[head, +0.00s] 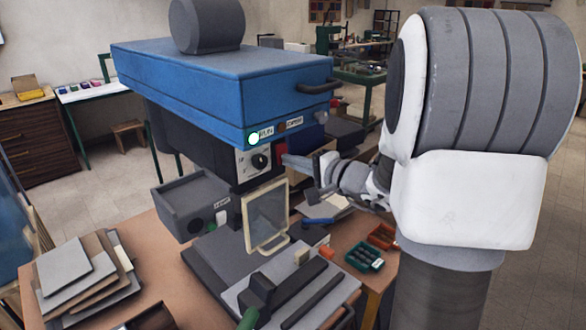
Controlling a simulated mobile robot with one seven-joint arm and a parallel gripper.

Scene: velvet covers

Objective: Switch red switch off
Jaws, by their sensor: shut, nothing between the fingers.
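A press-like machine with a blue upper housing (220,85) stands on the workbench. A green lamp (253,139) on its front edge is lit, beside a small label. A darker brown-orange lamp (282,126) sits to its right and looks unlit. Below is a grey panel with a black dial (260,161). A small red patch (279,144), possibly the red switch, shows right of the panel, partly hidden by my gripper; its position cannot be told. My gripper (287,160) is shut and empty, pointing left, close to the panel's right side. Contact cannot be told.
A clear guard (265,217) stands below the panel. A grey box (193,206) juts out at left. Stacked boards (78,278) lie on the bench at left. My arm fills the right side.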

